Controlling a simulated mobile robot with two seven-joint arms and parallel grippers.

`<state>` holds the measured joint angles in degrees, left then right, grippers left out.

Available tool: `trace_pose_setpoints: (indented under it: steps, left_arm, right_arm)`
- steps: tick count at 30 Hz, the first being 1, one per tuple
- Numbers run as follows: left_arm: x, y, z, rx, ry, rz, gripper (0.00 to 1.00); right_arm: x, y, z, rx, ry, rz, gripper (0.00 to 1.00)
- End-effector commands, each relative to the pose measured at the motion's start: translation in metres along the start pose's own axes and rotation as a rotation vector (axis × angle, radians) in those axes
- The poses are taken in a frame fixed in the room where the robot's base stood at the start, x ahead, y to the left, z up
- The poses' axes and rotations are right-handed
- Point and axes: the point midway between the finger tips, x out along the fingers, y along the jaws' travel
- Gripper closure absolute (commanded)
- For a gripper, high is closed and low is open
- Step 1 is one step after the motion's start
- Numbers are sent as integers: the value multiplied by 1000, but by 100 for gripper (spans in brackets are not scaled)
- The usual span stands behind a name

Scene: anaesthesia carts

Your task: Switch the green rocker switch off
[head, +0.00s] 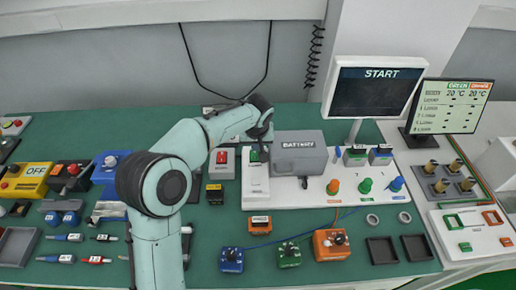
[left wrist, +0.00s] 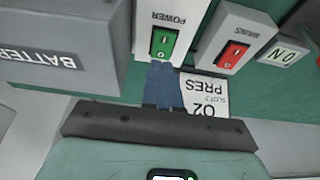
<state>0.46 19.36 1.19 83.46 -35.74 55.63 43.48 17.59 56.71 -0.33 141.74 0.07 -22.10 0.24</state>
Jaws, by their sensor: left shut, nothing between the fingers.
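The green rocker switch (left wrist: 163,42) sits in a black frame on a white housing marked POWER (left wrist: 180,12). In the head view the green switch (head: 254,156) shows small on the white panel, just under my left gripper. My left gripper (left wrist: 162,68) is shut and empty. Its blue fingertips are right by the edge of the switch's frame in the left wrist view; I cannot tell whether they touch it. In the head view my left wrist (head: 260,110) hangs above the panel and the fingers are hard to make out. My right gripper is not in view.
A red rocker switch (left wrist: 234,55) on a MAINS housing is close beside the green one. A grey BATTERY box (head: 300,158) stands on the other side. A label reading O2 PRES (left wrist: 200,90) lies behind the fingers. Several coloured knobs and boxes crowd the green bench.

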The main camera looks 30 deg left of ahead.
Motion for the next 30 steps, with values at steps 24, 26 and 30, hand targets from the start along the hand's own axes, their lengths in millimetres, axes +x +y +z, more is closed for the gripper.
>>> trace_pose_setpoints:
  steps: [24,26,30]
  left_arm:
    - [-92,1,2,2,6,6,100]
    - [-92,1,2,2,6,6,100]
    - [-89,2,2,1,7,6,100]
  right_arm:
    - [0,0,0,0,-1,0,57]
    - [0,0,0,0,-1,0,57]
    - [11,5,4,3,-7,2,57]
